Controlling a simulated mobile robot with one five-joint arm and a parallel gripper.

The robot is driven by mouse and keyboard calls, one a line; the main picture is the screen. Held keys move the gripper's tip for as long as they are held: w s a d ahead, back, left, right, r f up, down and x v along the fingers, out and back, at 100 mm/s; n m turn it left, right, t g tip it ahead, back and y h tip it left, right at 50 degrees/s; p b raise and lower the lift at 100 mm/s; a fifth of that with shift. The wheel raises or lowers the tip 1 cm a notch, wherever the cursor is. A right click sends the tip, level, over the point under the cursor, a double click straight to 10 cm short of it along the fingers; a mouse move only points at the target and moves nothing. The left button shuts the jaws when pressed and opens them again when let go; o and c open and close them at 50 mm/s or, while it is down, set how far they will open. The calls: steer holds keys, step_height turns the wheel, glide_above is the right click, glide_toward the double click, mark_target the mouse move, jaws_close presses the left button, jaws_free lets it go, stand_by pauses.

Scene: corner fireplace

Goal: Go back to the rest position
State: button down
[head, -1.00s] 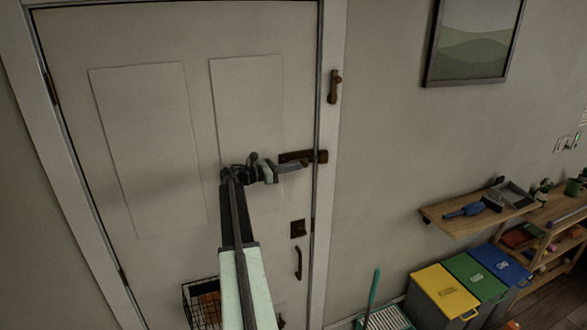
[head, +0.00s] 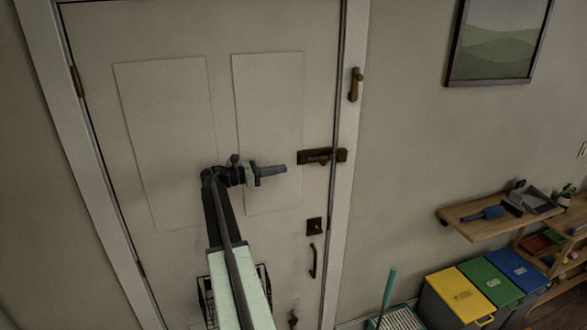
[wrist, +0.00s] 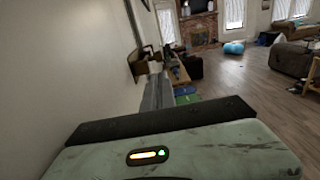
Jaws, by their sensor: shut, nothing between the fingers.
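My gripper (head: 275,171) is shut and empty in the head view, pointing right in front of the white door. Its fingertips are a short way left of the dark slide bolt (head: 322,156) and apart from it. The door (head: 180,60) looks closed in its frame. In the wrist view, my gripper's fingers (wrist: 158,92) point along the wall, with a brown fitting (wrist: 148,68) beyond and beside them.
Yellow (head: 458,293), green and blue bins stand below. A wire basket (head: 206,300) is low by the door. The wrist view shows open wooden floor (wrist: 240,85).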

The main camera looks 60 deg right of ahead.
steer(key=shift+w+a, duration=0.35)
steer(key=shift+a, duration=0.05)
steer(key=w+a+f+m+t+y+b, duration=0.1)
steer(key=w+a+f+t+b, duration=0.3)
steer(key=a+f, duration=0.65)
steer(key=w+a+f+m+t+y+b, duration=0.25)
steer(key=w+a+f+b, duration=0.3)
steer(key=a+f, duration=0.55)
steer(key=w+a+f+m+t+y+b, duration=0.1)
steer(key=w+a+f+t+b, duration=0.3)
steer(key=a+f, duration=0.65)
steer(key=a+f+m+t+y+b, duration=0.1)
steer(key=a+f, duration=0.4)
steer(key=a, duration=0.7)
steer(key=a+f+m+y+b, duration=0.1)
steer(key=a+f+y+b, duration=0.3)
steer(key=a, duration=0.9)
steer(key=a+f+m+t+y+b, duration=0.1)
steer(key=a+f+b, duration=0.3)
steer(key=a, duration=0.9)
steer(key=shift+a+f+m+t+y, duration=0.3)
steer(key=shift+f+m+y, duration=0.25)
steer(key=shift+f+y, duration=0.3)
